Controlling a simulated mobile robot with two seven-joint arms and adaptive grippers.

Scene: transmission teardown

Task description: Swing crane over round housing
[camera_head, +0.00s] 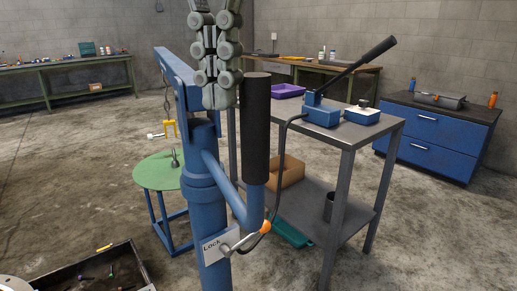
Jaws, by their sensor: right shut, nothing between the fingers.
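The blue crane (205,205) stands upright in the middle, with its boom (175,75) running back and left at the top. An orange hook (170,128) hangs from the boom over the green round stool. A thick black grip (256,130) stands on the crane's bent side bar. A lever with an orange band sits at the "Lock" plate (214,248) low on the column. My right gripper (220,100) comes down from the top, shut and empty, just left of the black grip's top; contact is unclear. My left gripper is out of view. I cannot identify the round housing for certain.
A green round stool (150,174) holds a small metal part. A metal cart (345,140) with a lever pump, hose and lower shelf stands close on the right. A dark tray (75,278) lies bottom left beside a cut-off pale round part (14,284). Open floor lies left.

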